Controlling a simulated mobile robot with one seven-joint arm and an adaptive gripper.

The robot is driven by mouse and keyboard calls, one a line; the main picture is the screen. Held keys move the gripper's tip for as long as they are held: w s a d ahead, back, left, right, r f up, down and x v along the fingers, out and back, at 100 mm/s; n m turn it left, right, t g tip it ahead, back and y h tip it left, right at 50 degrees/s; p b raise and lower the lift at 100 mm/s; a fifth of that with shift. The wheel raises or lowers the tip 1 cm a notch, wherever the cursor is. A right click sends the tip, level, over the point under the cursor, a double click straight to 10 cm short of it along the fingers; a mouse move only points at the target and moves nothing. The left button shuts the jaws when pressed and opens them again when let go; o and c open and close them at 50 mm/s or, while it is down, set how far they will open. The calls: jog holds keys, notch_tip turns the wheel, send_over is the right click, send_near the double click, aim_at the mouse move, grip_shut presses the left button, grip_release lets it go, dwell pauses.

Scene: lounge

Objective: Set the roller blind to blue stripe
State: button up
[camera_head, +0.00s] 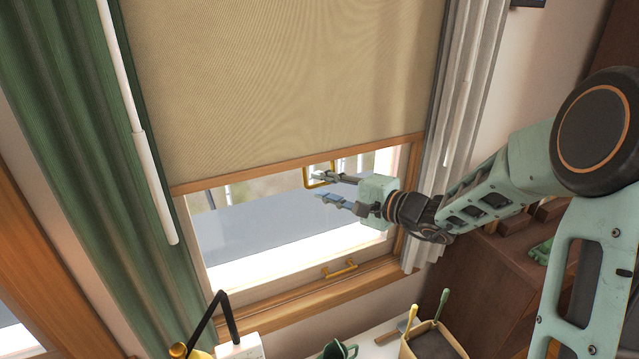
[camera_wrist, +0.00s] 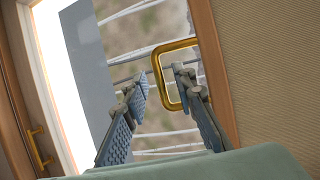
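The beige roller blind (camera_head: 280,75) hangs partly down the window, and the glass below its wooden bottom bar (camera_head: 240,176) is uncovered. A brass loop handle (camera_head: 305,180) hangs from the bar; it also shows in the wrist view (camera_wrist: 160,70). My gripper (camera_head: 318,187) is open at the loop, its fingers pointing left in the head view. In the wrist view my gripper (camera_wrist: 159,82) has one finger overlapping the loop's opening and the other outside it. I cannot tell whether a finger touches the loop. I cannot make out a blue stripe mark.
A green curtain (camera_head: 60,130) and white rod (camera_head: 150,170) are on the left, a grey curtain (camera_head: 460,90) on the right. A brass window handle (camera_head: 340,269) is on the lower frame. Below are a black lamp arm (camera_head: 205,320) and an open box (camera_head: 430,342).

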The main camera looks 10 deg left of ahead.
jog(key=shift+x, duration=0.8)
jog(key=shift+c, duration=0.6)
grip_shut()
